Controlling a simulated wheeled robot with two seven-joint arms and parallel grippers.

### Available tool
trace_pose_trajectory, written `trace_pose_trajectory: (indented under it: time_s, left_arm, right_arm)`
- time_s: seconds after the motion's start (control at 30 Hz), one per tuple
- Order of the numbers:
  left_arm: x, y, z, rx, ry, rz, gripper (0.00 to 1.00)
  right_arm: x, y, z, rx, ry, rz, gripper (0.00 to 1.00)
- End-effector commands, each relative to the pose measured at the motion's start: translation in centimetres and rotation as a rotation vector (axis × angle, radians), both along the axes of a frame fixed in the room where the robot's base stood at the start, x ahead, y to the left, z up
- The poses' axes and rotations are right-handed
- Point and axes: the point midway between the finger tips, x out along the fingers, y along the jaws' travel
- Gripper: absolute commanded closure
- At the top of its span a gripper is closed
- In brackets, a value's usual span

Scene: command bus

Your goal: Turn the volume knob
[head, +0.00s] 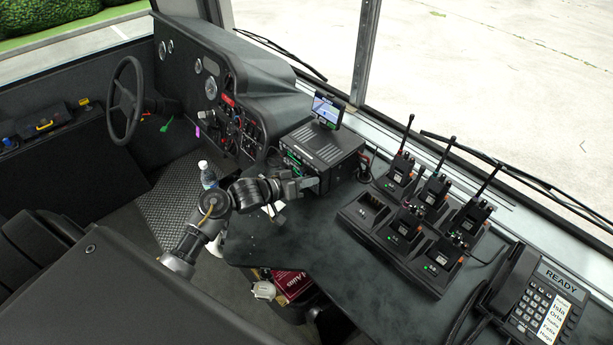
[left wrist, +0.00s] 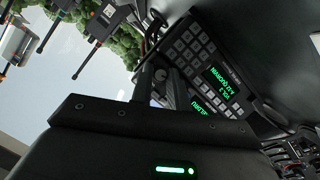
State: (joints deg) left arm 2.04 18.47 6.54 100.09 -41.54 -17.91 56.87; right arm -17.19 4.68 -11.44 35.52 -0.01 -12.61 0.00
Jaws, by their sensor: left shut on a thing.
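The radio unit (head: 324,146) is a black box on the dark console, with green lit text on its front. My left gripper (head: 311,183) reaches its front face at the lower right and is shut on the volume knob there. The fingers hide the knob in the head view. In the left wrist view the radio's face, with a keypad (left wrist: 187,46) and a green display (left wrist: 222,85) reading "VOL 2", appears turned over. The dark gripper body fills the lower part of that view, and the knob is mostly hidden behind it. My right gripper is not in view.
A small screen (head: 327,109) stands on the radio. A charger rack (head: 372,243) with several handheld radios and a desk phone (head: 531,302) stand to the right. A bottle (head: 208,174) is left of my arm. The console top before the rack is clear.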

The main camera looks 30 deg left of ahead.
Motion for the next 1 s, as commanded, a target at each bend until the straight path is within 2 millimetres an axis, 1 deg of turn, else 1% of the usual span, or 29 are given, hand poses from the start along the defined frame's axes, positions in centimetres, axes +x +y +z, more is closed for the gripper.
trace_pose_trajectory:
  time_s: [0.03,0.1,0.37,0.57,1.0]
  left_arm:
    - [-0.1,-0.1,0.2,0.042,-0.011,-0.001,1.00]
    - [-0.1,-0.1,0.1,0.104,-0.033,-0.001,1.00]
    - [-0.2,-0.3,0.0,0.336,-0.114,0.000,1.00]
    - [-0.2,-0.5,-0.1,0.513,-0.178,-0.001,1.00]
    - [-0.3,-0.7,-0.3,0.895,-0.312,0.000,1.00]
  right_arm:
    - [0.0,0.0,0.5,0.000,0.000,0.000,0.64]
    - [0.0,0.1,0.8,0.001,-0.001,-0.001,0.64]
    - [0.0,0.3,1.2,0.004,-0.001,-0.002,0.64]
    - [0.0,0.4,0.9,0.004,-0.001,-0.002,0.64]
    - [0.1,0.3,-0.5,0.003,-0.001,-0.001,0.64]
